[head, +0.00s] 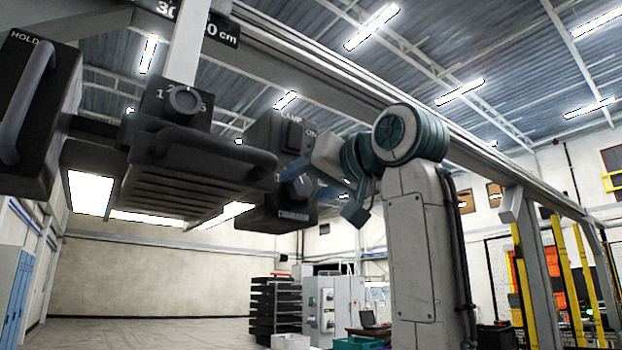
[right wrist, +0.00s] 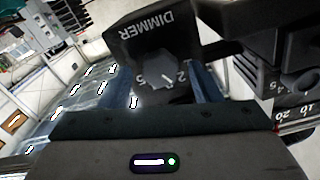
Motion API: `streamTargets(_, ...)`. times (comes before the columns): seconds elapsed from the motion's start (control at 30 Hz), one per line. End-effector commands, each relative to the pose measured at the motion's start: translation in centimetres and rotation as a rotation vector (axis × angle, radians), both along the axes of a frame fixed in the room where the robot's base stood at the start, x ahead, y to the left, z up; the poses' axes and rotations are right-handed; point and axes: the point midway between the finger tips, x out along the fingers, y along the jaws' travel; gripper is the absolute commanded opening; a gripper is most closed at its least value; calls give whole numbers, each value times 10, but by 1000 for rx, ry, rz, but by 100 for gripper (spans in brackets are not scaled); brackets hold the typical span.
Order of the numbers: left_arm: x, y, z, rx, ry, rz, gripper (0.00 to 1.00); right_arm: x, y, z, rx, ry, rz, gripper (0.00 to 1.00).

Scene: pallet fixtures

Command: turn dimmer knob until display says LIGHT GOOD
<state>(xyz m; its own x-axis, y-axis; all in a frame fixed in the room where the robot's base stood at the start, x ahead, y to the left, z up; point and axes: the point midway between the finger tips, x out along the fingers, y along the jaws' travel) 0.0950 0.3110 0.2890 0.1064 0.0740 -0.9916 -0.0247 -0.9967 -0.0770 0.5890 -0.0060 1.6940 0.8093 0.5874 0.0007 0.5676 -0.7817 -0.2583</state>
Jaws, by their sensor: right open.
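The dimmer knob (head: 297,189) is a dark knob on the side of the black lamp control box (head: 262,150). In the right wrist view the knob (right wrist: 158,72) sits under the word DIMMER, with a white pointer mark and numbers around it. My right gripper (head: 318,182) is open at the box, its blue fingers on either side of the knob in the right wrist view (right wrist: 163,78). I cannot tell whether they touch it. My left gripper is not in view.
A LAMP switch (head: 292,135) marked ON is above the knob. To the left hang a black unit with a numbered dial (head: 184,100) and a handle (head: 215,150), and a HOLD box (head: 40,110). A rail (head: 330,80) runs overhead. Lit panels (head: 90,193) are below.

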Motion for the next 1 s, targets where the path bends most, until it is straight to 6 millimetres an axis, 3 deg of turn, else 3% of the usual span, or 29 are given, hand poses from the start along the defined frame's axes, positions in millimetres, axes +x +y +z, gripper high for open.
streamTargets(0.17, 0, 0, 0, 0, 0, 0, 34, 0, 0, 0, 0, 0, 0, 57)
streamTargets(0.4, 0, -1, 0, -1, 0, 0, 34, 0, 0, 0, -1, 1, 0, 12)
streamTargets(0.67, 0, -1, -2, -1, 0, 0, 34, 0, 0, -1, -22, -15, 0, 12)
streamTargets(1.0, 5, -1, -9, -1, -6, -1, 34, 0, 0, -2, -181, -129, 0, 12)
